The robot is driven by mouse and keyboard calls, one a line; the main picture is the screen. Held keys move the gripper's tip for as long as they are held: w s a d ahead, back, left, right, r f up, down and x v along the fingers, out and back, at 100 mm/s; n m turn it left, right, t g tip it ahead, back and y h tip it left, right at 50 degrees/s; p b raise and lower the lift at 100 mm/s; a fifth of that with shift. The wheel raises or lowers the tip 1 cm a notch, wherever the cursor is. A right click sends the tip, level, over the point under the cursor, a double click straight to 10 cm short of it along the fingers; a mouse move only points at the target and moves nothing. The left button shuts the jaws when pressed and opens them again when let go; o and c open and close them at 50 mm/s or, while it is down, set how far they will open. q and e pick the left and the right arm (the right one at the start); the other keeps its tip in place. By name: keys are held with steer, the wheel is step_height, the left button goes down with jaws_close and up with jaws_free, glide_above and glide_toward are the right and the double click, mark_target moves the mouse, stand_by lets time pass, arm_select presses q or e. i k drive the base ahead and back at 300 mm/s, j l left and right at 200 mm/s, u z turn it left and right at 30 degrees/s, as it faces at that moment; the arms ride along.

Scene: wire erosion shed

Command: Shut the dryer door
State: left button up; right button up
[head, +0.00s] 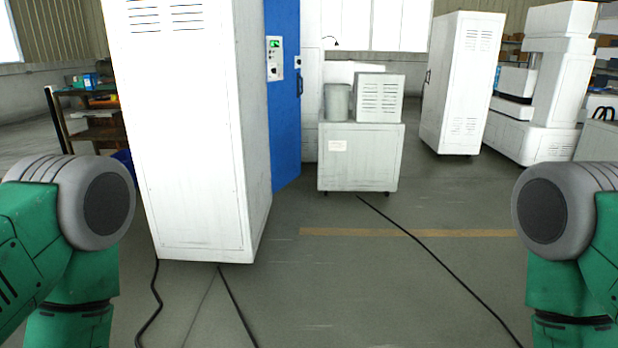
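No thing in the head view is clearly marked as the dryer. A tall blue panel or door (285,140) stands left of centre, partly hidden behind a tall white cabinet (180,140). It has a dark vertical handle (299,84) near its right edge. My two arms show only as green and grey links at the left and right edges. Neither gripper is in view.
A low white cabinet on casters (361,160) stands at centre. Another white cabinet (460,85) and a white machine (545,90) stand at right. A cluttered shelf (95,120) is at left. Black cables (430,250) cross the floor, which is otherwise clear ahead.

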mark_target(281, 17)
steer(key=i, duration=1.35)
steer(key=i+z, duration=0.1)
steer(key=i, duration=1.25)
steer(key=i+j, duration=0.15)
steer(key=i, duration=1.2)
steer(key=i+u, duration=0.3)
steer(key=i+l+u, duration=0.15)
steer(key=u, duration=0.15)
